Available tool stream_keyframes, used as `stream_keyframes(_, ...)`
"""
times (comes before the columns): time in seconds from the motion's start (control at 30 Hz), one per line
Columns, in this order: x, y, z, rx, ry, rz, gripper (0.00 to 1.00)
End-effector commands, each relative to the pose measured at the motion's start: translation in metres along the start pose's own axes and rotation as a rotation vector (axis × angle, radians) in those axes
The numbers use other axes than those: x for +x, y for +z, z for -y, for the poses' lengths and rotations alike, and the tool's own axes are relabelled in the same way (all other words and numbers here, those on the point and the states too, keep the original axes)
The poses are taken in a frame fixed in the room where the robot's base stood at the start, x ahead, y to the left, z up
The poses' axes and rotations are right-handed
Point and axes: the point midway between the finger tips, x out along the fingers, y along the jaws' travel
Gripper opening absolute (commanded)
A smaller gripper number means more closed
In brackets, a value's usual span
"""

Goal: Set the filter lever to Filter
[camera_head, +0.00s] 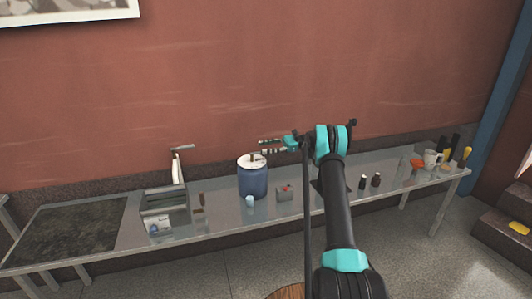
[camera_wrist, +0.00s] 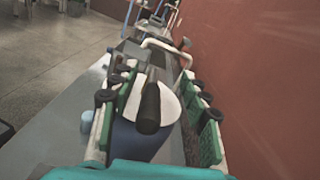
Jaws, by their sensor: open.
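A blue cylindrical canister (camera_head: 252,183) with a white lid (camera_head: 245,162) stands on the metal table. A small dark lever (camera_head: 254,157) sits on the lid; in the wrist view it is a thick black handle (camera_wrist: 149,106) pointing toward the camera. Its setting and any label cannot be read. My gripper (camera_head: 270,146) is just above the lid and slightly to its right, with its fingers pointing left. In the wrist view my gripper (camera_wrist: 156,76) is open, with the lever between and apparently beyond its fingers; contact cannot be told.
A grey metal device (camera_head: 165,203) stands to the left of the canister. Bottles, a white mug (camera_head: 432,160) and tools crowd the right end. The wall is close behind.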

Motion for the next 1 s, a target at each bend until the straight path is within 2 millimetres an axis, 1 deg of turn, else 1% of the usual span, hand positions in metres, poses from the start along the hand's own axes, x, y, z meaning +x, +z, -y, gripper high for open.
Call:
stream_keyframes(0.03, 0.0, 0.011, 0.002, 0.0, 0.0, 0.0, 0.46)
stream_keyframes(0.2, 0.0, 0.042, 0.009, 0.0, 0.0, 0.0, 0.46)
stream_keyframes(0.3, 0.0, 0.057, 0.011, 0.0, 0.0, 0.0, 0.46)
stream_keyframes(0.4, 0.0, 0.067, 0.014, 0.0, 0.0, 0.0, 0.46)
stream_keyframes(0.57, 0.0, 0.074, 0.015, 0.0, 0.0, 0.0, 0.46)
stream_keyframes(0.87, 0.0, 0.075, 0.015, -0.001, -0.001, -0.002, 0.46)
stream_keyframes(1.0, 0.008, 0.081, 0.012, -0.019, -0.006, -0.038, 0.46)
